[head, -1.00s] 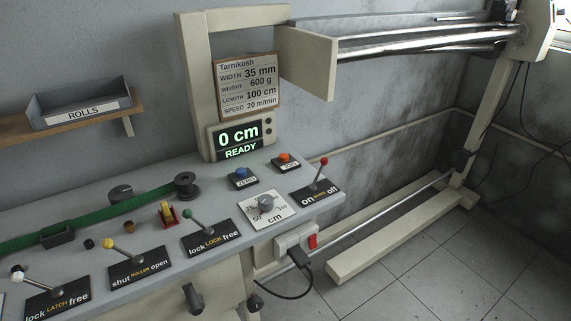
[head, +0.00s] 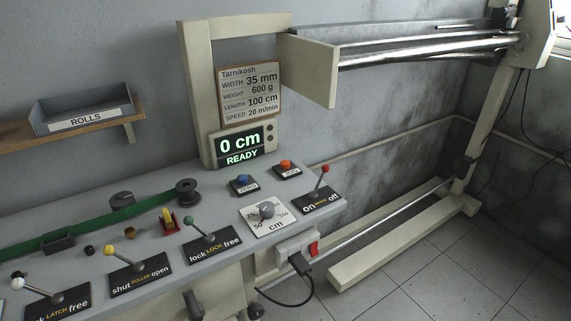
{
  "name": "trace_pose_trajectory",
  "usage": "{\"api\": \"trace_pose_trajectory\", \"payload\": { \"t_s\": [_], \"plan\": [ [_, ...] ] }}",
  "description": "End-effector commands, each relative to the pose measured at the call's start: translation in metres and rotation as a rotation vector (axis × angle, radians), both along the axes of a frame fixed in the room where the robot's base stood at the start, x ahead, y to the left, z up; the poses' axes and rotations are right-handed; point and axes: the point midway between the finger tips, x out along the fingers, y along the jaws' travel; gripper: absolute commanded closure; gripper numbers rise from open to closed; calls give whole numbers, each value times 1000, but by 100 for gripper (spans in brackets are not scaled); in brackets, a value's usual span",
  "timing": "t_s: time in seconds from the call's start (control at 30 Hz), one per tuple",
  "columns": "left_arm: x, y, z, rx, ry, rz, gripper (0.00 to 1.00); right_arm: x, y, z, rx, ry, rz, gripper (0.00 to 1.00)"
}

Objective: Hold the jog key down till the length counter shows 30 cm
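The jog key (head: 286,165) is an orange button on a dark plate at the back right of the grey console. Its label is small and hard to read. Nothing touches it. The length counter (head: 241,144) stands behind the console and shows "0 cm" and "READY" in green. Neither of my grippers is in the head view.
A blue ZERO button (head: 241,181) sits left of the jog key. A red-knobbed on/off lever (head: 321,180) stands to its right and a cm dial (head: 266,210) in front. Further levers and a green strap (head: 100,219) lie to the left.

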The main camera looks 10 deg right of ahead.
Motion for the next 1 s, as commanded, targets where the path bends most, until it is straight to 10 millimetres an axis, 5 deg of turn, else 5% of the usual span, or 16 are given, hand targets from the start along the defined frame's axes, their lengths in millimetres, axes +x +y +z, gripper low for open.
{"api": "trace_pose_trajectory", "payload": {
  "t_s": [0.43, 1.0],
  "plan": [
    [0, 0, 0, 0, -1, 0, 100, 0, 0, 0, 0, 0, 0, 100],
    [-1, 3, -1, 10, 0, -7, 100, 0, 0, 0, 0, 1, 0, 100]
  ]
}}
